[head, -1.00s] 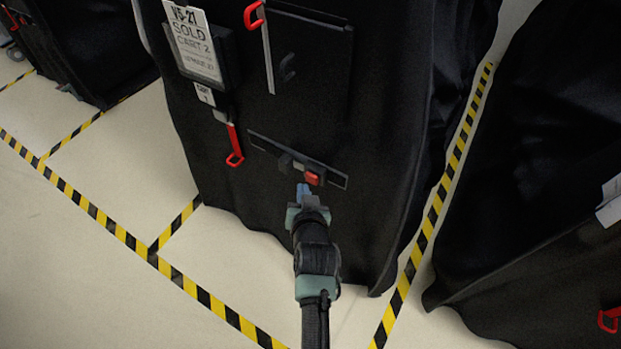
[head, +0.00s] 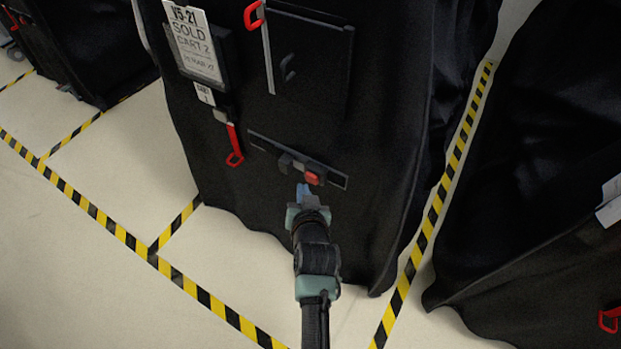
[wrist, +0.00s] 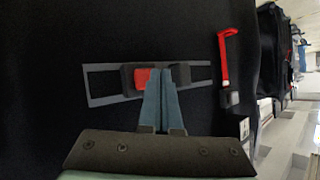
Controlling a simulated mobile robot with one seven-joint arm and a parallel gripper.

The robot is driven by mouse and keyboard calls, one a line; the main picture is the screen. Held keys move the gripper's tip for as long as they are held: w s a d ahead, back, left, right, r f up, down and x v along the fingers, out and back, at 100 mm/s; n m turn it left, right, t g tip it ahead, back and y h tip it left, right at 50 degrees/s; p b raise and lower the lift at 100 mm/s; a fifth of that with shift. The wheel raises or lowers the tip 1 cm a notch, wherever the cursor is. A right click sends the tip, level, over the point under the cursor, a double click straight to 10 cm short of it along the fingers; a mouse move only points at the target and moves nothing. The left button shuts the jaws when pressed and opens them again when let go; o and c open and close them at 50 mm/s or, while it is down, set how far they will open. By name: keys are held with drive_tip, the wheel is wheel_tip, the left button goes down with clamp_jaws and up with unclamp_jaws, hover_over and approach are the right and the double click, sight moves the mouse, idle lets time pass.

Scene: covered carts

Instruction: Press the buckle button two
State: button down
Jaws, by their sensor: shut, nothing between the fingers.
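A buckle with a red button (head: 312,178) sits on a grey strap (head: 338,180) low on the black-covered cart (head: 240,110). In the wrist view the red button (wrist: 142,77) shows just left of the fingertips, on the dark buckle body (wrist: 127,80). My gripper (head: 304,190) is shut and empty, its blue fingers together. The fingertips (wrist: 162,72) overlap the buckle in the wrist view, just right of the red button. In the head view they are just below and left of it. I cannot tell whether they touch the buckle.
A red pull tab (head: 234,146) hangs left of the buckle, below a white sign (head: 192,42) reading "SOLD CART 2". Another covered cart (head: 540,170) stands at right. Yellow-black tape (head: 115,230) marks the pale floor, which is open at left.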

drive_tip(key=shift+w, duration=0.1)
drive_tip(key=shift+w+d, duration=0.25)
drive_tip(key=shift+w, duration=0.05)
drive_tip(key=shift+w+d+b, duration=0.35)
drive_tip(key=shift+w+b, duration=0.1)
drive_tip(key=shift+b, duration=0.2)
idle(0.9)
drive_tip(key=shift+r, duration=0.1)
drive_tip(key=shift+s+a+p, duration=0.6)
drive_tip(key=shift+s+p, duration=0.2)
drive_tip(key=s+a+p, duration=0.1)
drive_tip(key=s+p, duration=0.1)
drive_tip(key=s+a+p, duration=0.2)
idle(0.3)
